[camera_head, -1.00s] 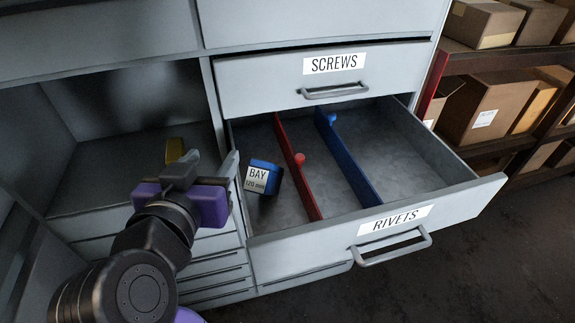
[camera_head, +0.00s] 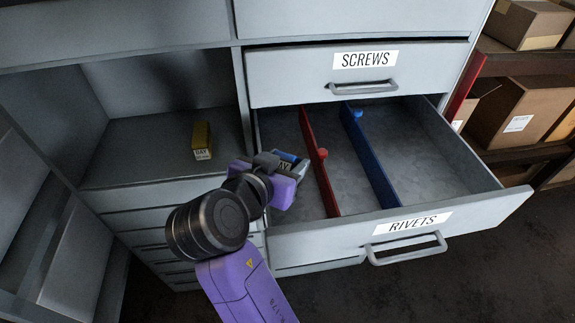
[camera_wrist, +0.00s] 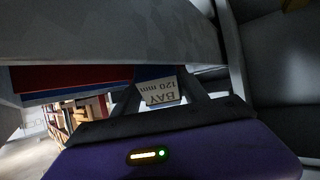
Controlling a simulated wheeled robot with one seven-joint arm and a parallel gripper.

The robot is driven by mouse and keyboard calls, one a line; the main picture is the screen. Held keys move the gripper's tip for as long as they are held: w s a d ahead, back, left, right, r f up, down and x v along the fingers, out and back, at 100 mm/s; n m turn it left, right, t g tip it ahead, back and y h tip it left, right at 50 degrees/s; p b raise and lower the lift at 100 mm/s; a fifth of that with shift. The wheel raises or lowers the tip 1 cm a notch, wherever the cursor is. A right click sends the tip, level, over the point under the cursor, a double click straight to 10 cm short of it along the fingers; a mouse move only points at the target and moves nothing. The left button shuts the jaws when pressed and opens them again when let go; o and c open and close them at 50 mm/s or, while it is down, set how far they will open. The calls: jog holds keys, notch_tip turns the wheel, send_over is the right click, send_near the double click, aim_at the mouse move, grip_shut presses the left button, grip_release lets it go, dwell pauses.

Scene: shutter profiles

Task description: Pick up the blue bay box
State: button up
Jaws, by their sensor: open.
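The blue bay box (camera_head: 287,157) is in the left compartment of the open RIVETS drawer (camera_head: 345,240). In the head view my gripper (camera_head: 296,174) is over that compartment and hides most of the box. In the wrist view the box's white label (camera_wrist: 160,91), reading BAY 120 mm, shows upside down between the two fingers of my gripper (camera_wrist: 165,97). The fingers are apart. Whether they touch the box's sides I cannot tell.
A red divider (camera_head: 318,160) and a blue divider (camera_head: 370,158) split the drawer; its middle and right compartments look empty. A yellow box (camera_head: 202,140) stands on the shelf at left. The shut SCREWS drawer (camera_head: 290,90) is above. Cartons (camera_head: 520,110) fill shelving at right.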

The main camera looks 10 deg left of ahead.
jog(key=shift+p+x, duration=0.5)
jog(key=shift+x, duration=1.45)
jog(key=shift+w+a+r, duration=0.1)
jog(key=shift+r, duration=0.05)
grip_shut()
jog(key=shift+r, duration=0.1)
